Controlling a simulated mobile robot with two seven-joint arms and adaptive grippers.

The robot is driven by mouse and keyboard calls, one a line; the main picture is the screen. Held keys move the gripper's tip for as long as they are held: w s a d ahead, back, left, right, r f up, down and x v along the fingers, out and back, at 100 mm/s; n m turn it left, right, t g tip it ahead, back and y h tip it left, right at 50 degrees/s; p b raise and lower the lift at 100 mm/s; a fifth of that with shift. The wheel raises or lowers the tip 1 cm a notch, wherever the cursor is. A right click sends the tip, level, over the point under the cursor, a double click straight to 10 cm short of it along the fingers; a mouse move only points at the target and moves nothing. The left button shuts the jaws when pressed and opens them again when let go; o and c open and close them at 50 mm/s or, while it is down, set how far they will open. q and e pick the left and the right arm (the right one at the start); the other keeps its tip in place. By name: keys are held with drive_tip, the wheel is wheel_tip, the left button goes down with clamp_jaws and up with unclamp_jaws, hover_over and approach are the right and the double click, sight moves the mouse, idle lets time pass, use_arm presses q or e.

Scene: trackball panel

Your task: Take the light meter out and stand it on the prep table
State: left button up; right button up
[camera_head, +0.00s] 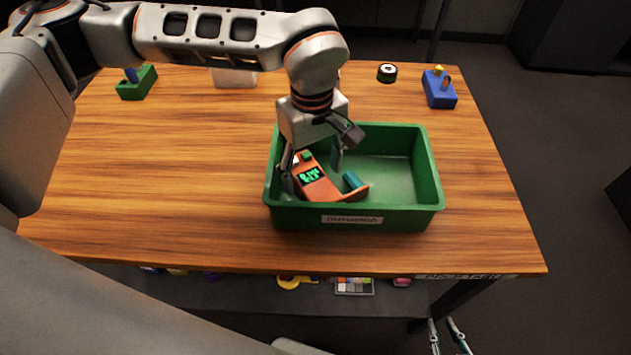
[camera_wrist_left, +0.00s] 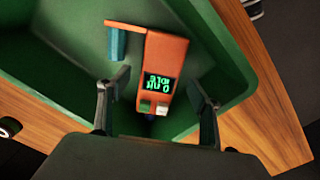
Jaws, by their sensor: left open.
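The light meter (camera_head: 314,180) is an orange device with a green-lit display, lying in the green bin (camera_head: 400,215) toward its left end. It also shows in the left wrist view (camera_wrist_left: 166,58), with a teal part (camera_wrist_left: 116,43) and small buttons. My left gripper (camera_head: 312,172) reaches down into the bin with its fingers apart, one on each side of the meter; in the left wrist view the fingers (camera_wrist_left: 160,105) flank its button end with visible gaps. My right gripper (camera_head: 449,338) shows only partly at the bottom edge of the head view. The wooden prep table (camera_head: 160,190) carries the bin.
A green block-like holder (camera_head: 137,84), a white box (camera_head: 234,78), a dark round item (camera_head: 387,73) and a blue holder (camera_head: 440,90) stand along the table's back. The table left of the bin is clear. Several items lie on a lower shelf (camera_head: 240,294).

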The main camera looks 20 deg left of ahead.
sight(313, 179)
use_arm(q)
wheel_tip(313, 179, down, 3)
drive_tip(key=shift+a, duration=0.15)
drive_tip(key=shift+w+f, duration=0.15)
drive_tip(key=shift+f, duration=0.25)
drive_tip(key=shift+r, duration=0.1)
drive_tip(key=shift+c, duration=1.1)
drive_tip(key=c, duration=1.1)
drive_tip(key=shift+w+d+r, duration=0.1)
drive_tip(key=shift+d+r, duration=0.1)
drive_tip(key=shift+r, duration=0.3)
wheel_tip(313, 179, up, 11)
drive_tip(key=p, duration=0.1)
drive_tip(key=w+d, duration=0.2)
drive_tip(key=d, duration=0.7)
drive_tip(key=w+d+b, duration=0.1)
drive_tip(key=w+d, duration=0.2)
drive_tip(key=d, duration=0.7)
drive_tip(key=shift+w+f, duration=0.15)
drive_tip(key=shift+f, duration=0.1)
